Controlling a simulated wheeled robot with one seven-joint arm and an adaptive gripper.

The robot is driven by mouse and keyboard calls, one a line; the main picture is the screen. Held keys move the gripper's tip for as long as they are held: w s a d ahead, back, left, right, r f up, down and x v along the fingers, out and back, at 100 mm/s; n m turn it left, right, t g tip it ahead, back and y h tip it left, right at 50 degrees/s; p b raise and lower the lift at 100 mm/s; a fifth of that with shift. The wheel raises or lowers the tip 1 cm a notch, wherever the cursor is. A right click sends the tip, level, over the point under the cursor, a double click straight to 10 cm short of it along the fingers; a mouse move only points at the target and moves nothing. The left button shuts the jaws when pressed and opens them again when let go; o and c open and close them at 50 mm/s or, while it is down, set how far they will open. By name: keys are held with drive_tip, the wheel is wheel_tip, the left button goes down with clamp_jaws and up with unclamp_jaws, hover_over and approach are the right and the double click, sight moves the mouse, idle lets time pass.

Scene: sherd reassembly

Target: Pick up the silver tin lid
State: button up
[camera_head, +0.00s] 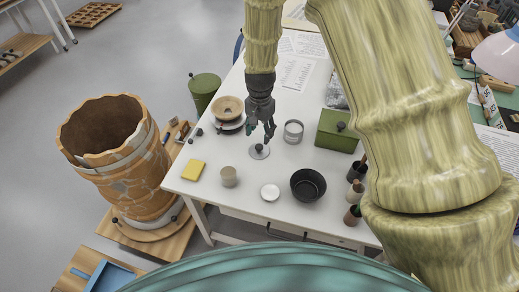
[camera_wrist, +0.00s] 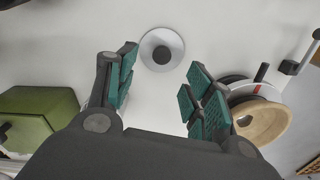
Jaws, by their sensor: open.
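The silver tin lid (camera_head: 259,155) lies flat on the white table, a pale disc with a dark knob in its middle. In the wrist view the lid (camera_wrist: 148,57) shows whole, just beyond the gap between my fingertips. My gripper (camera_head: 260,136) is open and empty, pointing down close above the lid. In the wrist view its two green-padded fingers (camera_wrist: 160,82) stand apart, with nothing between them. The lid is not touched in the wrist view.
A round silver tin (camera_head: 293,131) stands right of the lid, and a green box (camera_head: 331,132) farther right. A wooden bowl (camera_head: 229,105) stands behind left. A beige cup (camera_head: 229,177), a white round item (camera_head: 270,192) and a black bowl (camera_head: 308,185) stand in front.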

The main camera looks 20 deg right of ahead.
sight(259, 146)
drive_tip(key=shift+w+a+f+p, duration=0.1)
drive_tip(key=shift+f+p, duration=0.5)
drive_tip(key=shift+f, duration=1.35)
drive_tip(key=shift+a+f+p, duration=0.1)
drive_tip(key=shift+f+p, duration=0.45)
drive_tip(key=shift+f, duration=1.4)
drive_tip(key=shift+c, duration=0.2)
drive_tip(key=c, duration=1)
